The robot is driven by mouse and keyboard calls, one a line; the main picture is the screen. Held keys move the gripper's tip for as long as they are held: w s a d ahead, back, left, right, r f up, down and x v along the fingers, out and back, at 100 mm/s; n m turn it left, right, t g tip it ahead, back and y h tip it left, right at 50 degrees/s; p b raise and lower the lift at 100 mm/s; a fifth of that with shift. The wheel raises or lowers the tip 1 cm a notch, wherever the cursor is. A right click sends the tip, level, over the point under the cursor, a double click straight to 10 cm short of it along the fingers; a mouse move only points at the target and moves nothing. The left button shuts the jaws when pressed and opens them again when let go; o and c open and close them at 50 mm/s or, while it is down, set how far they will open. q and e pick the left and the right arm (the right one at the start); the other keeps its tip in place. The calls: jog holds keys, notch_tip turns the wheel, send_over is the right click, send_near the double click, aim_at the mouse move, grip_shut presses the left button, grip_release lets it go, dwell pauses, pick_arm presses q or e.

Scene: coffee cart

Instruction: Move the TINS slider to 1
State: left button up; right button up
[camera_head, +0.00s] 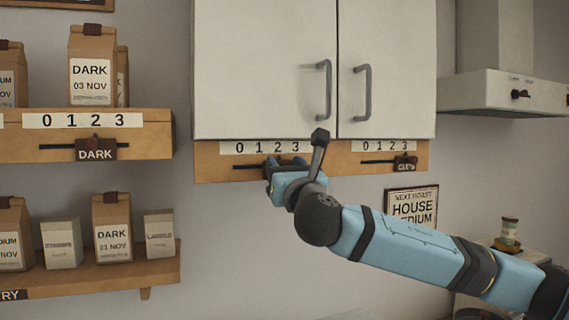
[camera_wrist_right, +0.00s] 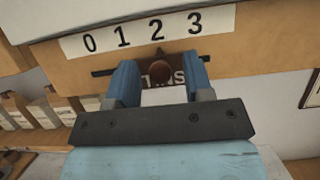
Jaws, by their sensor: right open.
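The TINS slider (camera_wrist_right: 163,75) is a dark brown block with a round knob and a partly hidden white label. In the right wrist view its small pointer sits under the 2 of the 0-to-3 scale (camera_wrist_right: 140,33). In the head view my gripper mostly hides the slider. My right gripper (camera_head: 285,166) is at the slider, under the left cabinet door. In the wrist view my right gripper (camera_wrist_right: 160,72) is open, with one finger on each side of the slider. I cannot tell whether either finger touches it. My left gripper is not in view.
A CUPS slider (camera_head: 405,163) sits right on the same wooden rail (camera_head: 215,170), near its 3. The cabinet (camera_head: 265,70) with two handles is directly above. A DARK slider (camera_head: 96,149) is on the left shelf, with coffee bags above and below. A range hood (camera_head: 480,90) is right.

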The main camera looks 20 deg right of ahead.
jog(key=shift+w+r, duration=0.1)
jog(key=shift+w, duration=0.1)
grip_shut()
jog(key=shift+a, duration=2.15)
grip_release()
jog(key=shift+s+d, duration=0.1)
jog(key=shift+d, duration=0.1)
